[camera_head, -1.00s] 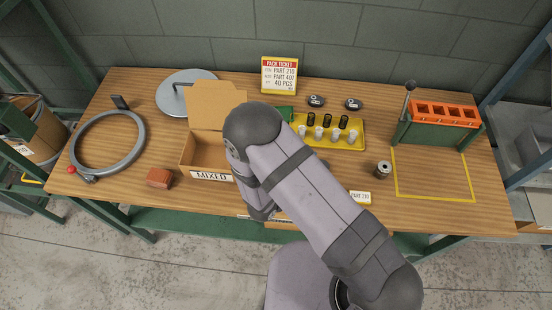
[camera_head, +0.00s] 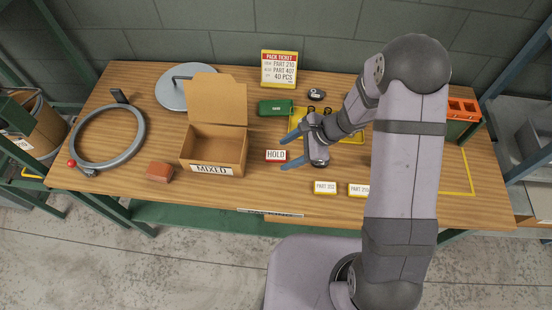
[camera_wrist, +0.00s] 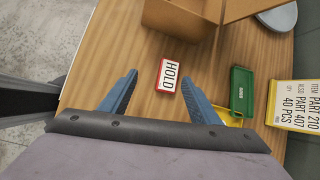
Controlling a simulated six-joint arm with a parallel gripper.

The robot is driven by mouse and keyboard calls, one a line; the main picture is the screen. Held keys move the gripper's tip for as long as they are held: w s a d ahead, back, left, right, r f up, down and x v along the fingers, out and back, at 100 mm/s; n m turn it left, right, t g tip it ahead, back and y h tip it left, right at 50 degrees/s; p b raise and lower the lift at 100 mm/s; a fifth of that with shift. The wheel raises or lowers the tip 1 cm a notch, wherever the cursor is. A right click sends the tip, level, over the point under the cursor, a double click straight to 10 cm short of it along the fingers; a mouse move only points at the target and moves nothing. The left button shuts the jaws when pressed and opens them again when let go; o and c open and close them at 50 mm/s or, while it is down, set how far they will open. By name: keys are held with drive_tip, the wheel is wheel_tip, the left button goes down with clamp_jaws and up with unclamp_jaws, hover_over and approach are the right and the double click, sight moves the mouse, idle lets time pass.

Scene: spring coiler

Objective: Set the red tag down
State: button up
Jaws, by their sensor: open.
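The red tag (camera_head: 276,156), with a white face reading HOLD, lies on the wooden table just right of the cardboard box marked MIXED. It also shows in the wrist view (camera_wrist: 170,76), flat on the wood ahead of the fingertips. My gripper (camera_head: 288,153) has blue fingers spread wide apart and nothing between them. In the wrist view my gripper (camera_wrist: 162,92) points toward the tag, with the tag roughly centred beyond the gap and apart from both fingers.
The open MIXED box (camera_head: 213,152) stands left of the tag. Two yellow part labels (camera_head: 325,187) lie at the front right. A brown block (camera_head: 160,172) and grey ring (camera_head: 77,150) are at the left.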

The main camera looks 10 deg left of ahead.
sight(277, 155)
drive_tip(key=w+b, duration=0.1)
drive_tip(key=w+d+g+b, duration=0.1)
drive_tip(key=w+d+g+y+b, duration=0.1)
drive_tip(key=shift+w+r+b, duration=0.3)
drive_tip(key=shift+w+d+r, duration=0.1)
drive_tip(key=shift+d+r, duration=0.05)
drive_tip(key=shift+d, duration=0.2)
drive_tip(key=shift+s+a+f+g+p, duration=0.2)
drive_tip(key=shift+a+f+g+p, duration=0.1)
drive_tip(key=shift+a+f+p, duration=0.6)
drive_tip(key=shift+p+x, duration=1.05)
drive_tip(key=shift+x, duration=1.35)
drive_tip(key=shift+w+d+f, duration=0.15)
drive_tip(key=shift+d, duration=0.05)
drive_tip(key=shift+c, duration=0.5)
drive_tip(key=c, duration=1.2)
drive_tip(key=shift+o, duration=0.2)
wheel_tip(277, 155, up, 10)
drive_tip(key=b, duration=0.3)
